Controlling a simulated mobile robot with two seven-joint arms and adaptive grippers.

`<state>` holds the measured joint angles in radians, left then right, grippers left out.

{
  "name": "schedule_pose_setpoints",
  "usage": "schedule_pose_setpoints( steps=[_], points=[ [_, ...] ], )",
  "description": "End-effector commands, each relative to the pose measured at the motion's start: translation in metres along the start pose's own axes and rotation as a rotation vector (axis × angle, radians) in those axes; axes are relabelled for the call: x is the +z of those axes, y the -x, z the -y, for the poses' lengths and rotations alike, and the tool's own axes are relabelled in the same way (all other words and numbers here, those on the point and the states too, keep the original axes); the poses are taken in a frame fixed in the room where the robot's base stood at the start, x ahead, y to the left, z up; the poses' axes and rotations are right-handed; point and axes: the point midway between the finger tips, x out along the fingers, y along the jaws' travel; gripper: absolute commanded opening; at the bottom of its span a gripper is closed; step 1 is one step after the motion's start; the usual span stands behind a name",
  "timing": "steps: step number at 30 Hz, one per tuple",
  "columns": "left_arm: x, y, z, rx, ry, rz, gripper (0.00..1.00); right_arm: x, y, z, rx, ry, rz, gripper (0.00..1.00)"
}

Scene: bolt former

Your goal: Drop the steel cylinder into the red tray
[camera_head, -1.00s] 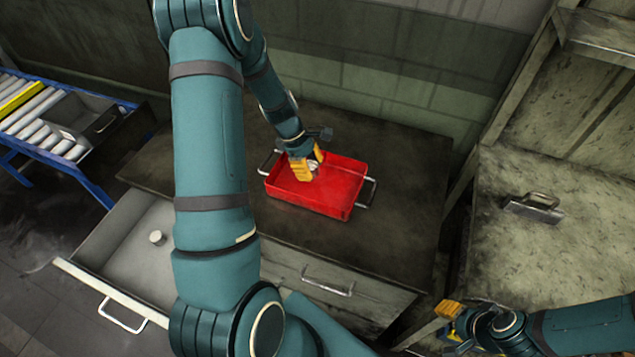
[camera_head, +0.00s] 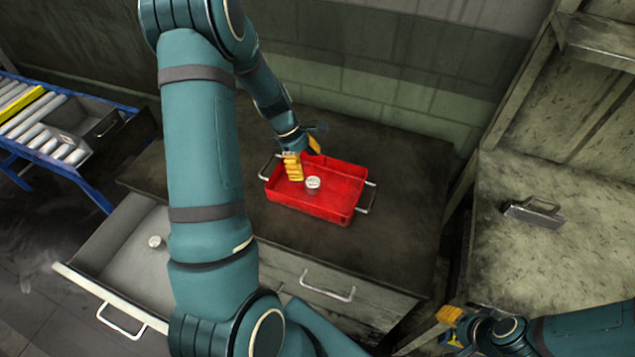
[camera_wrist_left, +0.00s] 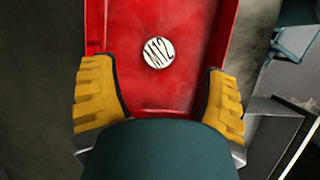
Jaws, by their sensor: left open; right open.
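The steel cylinder (camera_head: 313,185) stands upright inside the red tray (camera_head: 343,214), near the middle of its floor. In the left wrist view its round top (camera_wrist_left: 157,46), marked "M12", lies on the red tray floor (camera_wrist_left: 190,85), beyond my fingertips. My left gripper (camera_head: 304,163) is open and empty at the tray's back left, apart from the cylinder. Its two yellow fingers also show in the left wrist view (camera_wrist_left: 160,95), spread wide. My right gripper (camera_head: 450,325) is at the lower right, away from the tray, with its fingers partly cut off from clear view.
The tray rests on a dark cabinet top (camera_head: 400,245). An open drawer (camera_head: 125,245) at the left holds another small cylinder (camera_head: 155,242). A roller conveyor (camera_head: 40,130) stands at the far left. A metal box with a handle (camera_head: 533,211) lies on the right bench (camera_head: 560,265).

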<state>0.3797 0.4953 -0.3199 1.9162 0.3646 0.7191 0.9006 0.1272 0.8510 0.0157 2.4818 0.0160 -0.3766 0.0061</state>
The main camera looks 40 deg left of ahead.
Motion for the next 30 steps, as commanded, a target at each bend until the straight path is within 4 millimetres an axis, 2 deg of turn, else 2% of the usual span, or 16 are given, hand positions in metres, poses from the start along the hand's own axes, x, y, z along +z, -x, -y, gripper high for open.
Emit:
schedule_pose_setpoints(
  steps=[1,6,12,18,30],
  points=[
    [0.0,0.013,-0.001,0.005,-0.002,-0.002,0.74,0.0,0.0,0.0,0.0,0.0,0.0,0.47],
    [0.0,0.048,-0.001,0.006,-0.002,-0.002,0.74,0.0,0.0,0.0,0.0,0.0,0.0,0.47],
    [0.001,0.077,-0.001,0.003,-0.002,-0.001,0.74,0.0,0.0,0.0,0.0,0.0,0.0,0.47],
    [0.0,0.088,0.0,0.0,-0.001,0.0,0.74,0.0,0.0,0.0,0.0,0.0,0.0,0.47],
    [0.0,0.088,0.0,0.001,-0.001,0.0,0.74,0.0,0.0,0.0,0.0,0.0,0.0,0.47]
  ],
)
